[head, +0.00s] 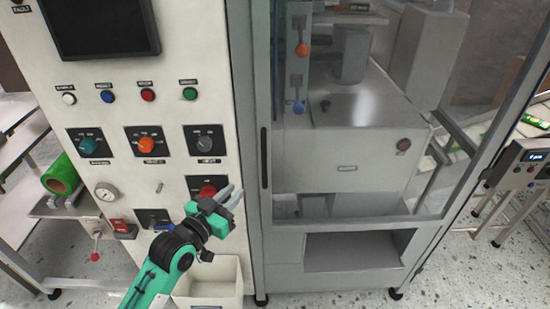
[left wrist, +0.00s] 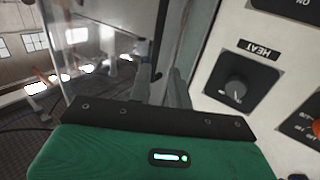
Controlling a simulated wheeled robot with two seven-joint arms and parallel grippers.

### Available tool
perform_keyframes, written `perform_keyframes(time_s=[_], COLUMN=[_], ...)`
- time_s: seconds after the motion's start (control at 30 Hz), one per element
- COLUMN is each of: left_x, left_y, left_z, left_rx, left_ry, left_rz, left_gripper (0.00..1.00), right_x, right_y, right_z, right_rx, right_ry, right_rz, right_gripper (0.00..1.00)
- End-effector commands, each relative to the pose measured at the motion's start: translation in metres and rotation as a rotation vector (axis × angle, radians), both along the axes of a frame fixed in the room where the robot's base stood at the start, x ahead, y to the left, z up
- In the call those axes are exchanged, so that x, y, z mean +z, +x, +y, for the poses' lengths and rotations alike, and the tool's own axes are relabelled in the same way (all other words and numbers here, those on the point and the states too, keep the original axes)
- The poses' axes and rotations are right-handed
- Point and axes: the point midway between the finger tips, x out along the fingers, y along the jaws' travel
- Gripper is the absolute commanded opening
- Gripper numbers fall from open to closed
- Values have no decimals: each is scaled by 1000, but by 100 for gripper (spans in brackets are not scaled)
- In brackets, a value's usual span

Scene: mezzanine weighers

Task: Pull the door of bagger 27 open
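The door (head: 340,207) of the bagger is a grey frame around a clear panel, and it looks closed in the head view. Its dark upright handle (head: 264,157) is on the door's left edge. My left gripper (head: 234,194) is in front of the white control panel, left of and a little lower than the handle. Its two fingers are apart with nothing seen between them. In the left wrist view the fingers (left wrist: 162,82) point toward the door's edge, with the clear panel to the left. Contact with the handle does not show. My right gripper is not in view.
The white control panel (head: 190,60) with knobs and buttons stands directly left of the door. A white open bin (head: 222,275) is below my left gripper. A bench with a green roll (head: 60,174) is at left. A small display box (head: 520,160) stands at right. Speckled floor lies in front.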

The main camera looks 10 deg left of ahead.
Motion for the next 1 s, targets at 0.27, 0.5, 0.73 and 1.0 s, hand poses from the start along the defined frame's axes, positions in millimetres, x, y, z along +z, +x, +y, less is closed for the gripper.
perform_keyframes(time_s=[0.27,0.5,0.73,1.0], left_x=[16,17,16,14], left_y=[14,56,97,124], left_z=[-7,-21,-34,-43], left_rx=[-7,-8,-9,-9], left_ry=[-4,-5,-4,-2], left_rz=[-21,-20,-20,-19], left_gripper=[20,20,20,20], right_x=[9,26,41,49], right_y=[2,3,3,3], right_z=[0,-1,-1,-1], right_rx=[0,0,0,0], right_ry=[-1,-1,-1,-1], right_rz=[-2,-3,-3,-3], right_gripper=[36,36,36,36])
